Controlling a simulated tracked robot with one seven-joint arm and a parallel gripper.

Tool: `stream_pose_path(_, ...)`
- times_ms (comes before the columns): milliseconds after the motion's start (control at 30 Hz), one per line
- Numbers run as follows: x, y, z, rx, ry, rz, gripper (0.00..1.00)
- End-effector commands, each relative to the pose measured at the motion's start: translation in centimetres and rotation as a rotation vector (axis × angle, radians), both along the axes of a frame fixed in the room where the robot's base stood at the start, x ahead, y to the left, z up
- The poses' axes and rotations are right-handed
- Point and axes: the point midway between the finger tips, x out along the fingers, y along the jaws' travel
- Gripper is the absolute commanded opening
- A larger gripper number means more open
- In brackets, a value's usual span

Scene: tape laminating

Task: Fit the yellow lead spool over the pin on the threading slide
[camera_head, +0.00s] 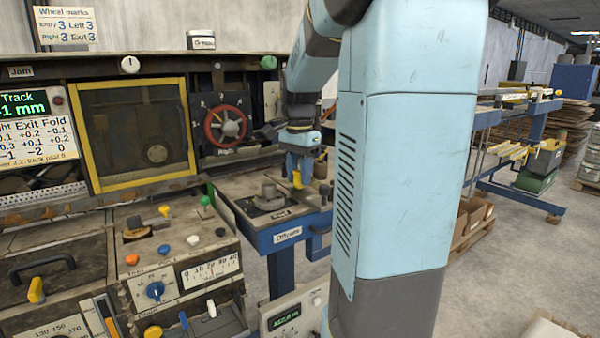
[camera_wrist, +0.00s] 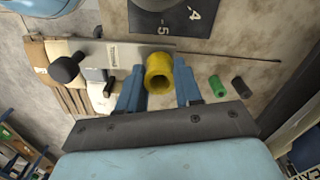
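The yellow lead spool (camera_wrist: 158,74) is a short hollow tube between the two blue fingers of my gripper (camera_wrist: 160,92) in the wrist view. Both fingers appear to touch its sides. In the head view the spool (camera_head: 297,180) hangs below my gripper (camera_head: 299,165), over the blue-framed bench. A grey metal bar (camera_wrist: 130,47) with a black knob and a long thin rod lies just beyond the spool in the wrist view. It looks like the threading slide, but I cannot tell for sure. I cannot make out its pin; the spool may hide it.
A green cylinder (camera_wrist: 217,86) and a dark cylinder (camera_wrist: 238,87) lie right of the spool. A black plate (camera_wrist: 165,18) with numbers is beyond the bar. A dark round fixture (camera_head: 268,193) stands on the blue-framed bench (camera_head: 270,240). The control console (camera_head: 170,265) is to the left.

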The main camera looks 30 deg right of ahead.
Motion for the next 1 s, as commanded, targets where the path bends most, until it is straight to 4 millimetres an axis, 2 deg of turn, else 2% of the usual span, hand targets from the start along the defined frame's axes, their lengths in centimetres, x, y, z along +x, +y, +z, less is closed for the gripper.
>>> stream_pose_path(33, 0.0, 0.0, 0.0, 0.000, 0.000, 0.000, 0.40)
stream_pose_path(267, 0.0, 0.0, 0.0, 0.000, 0.000, 0.001, 0.62)
stream_pose_path(567, 0.0, 0.0, 0.2, -0.001, -0.001, 0.001, 0.62)
stream_pose_path(767, 0.1, 0.0, 2.4, -0.001, -0.003, 0.001, 0.62)
stream_pose_path(1000, 0.1, 0.0, 7.1, -0.001, -0.003, 0.000, 0.62)
